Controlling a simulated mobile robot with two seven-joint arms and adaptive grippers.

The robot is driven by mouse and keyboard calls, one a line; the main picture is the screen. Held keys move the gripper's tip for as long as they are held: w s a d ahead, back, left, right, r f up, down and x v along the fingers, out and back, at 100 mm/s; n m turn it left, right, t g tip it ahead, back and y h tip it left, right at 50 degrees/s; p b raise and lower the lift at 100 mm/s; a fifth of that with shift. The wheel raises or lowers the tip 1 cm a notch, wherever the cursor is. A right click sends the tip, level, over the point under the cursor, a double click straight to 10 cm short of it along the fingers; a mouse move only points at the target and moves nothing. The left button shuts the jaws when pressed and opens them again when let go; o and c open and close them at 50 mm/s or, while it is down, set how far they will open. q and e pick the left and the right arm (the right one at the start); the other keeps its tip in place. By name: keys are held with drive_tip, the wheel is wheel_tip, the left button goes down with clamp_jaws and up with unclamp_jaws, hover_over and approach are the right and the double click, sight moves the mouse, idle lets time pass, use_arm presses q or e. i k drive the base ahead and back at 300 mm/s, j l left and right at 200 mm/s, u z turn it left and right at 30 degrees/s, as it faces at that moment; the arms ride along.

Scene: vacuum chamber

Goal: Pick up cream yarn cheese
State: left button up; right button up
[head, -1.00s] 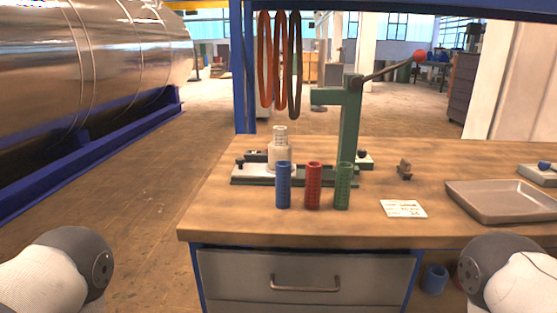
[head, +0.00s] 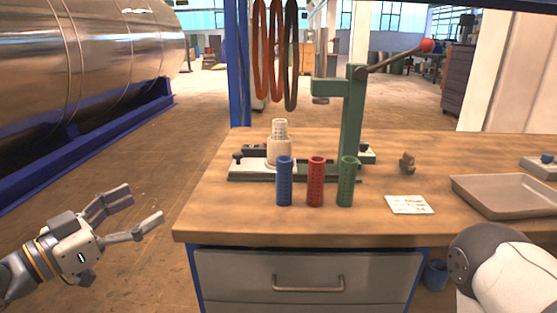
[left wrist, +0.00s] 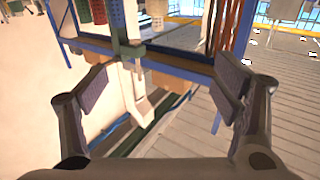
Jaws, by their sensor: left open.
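The cream yarn cheese (head: 279,153) stands upright at the back left of the workbench, on the pale base of the green press. A narrow, pale, ribbed tube (head: 279,129) sticks up from its top. The blue tube in front hides a little of its lower right side. My left gripper (head: 146,203) is open and empty, out to the left of the bench and well apart from the cheese. Its two spread fingers also show in the left wrist view (left wrist: 158,92), with nothing between them. I cannot make out the cheese there. My right gripper is out of view.
Blue (head: 284,182), red (head: 316,182) and green (head: 346,182) perforated tubes stand in a row before the cheese. The press (head: 352,115) rises right of it. A white card (head: 409,204) and shallow tray (head: 500,195) lie right. Hanging loops (head: 275,50) are behind.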

sight(275, 149)
drive_tip(key=i+l, duration=0.8)
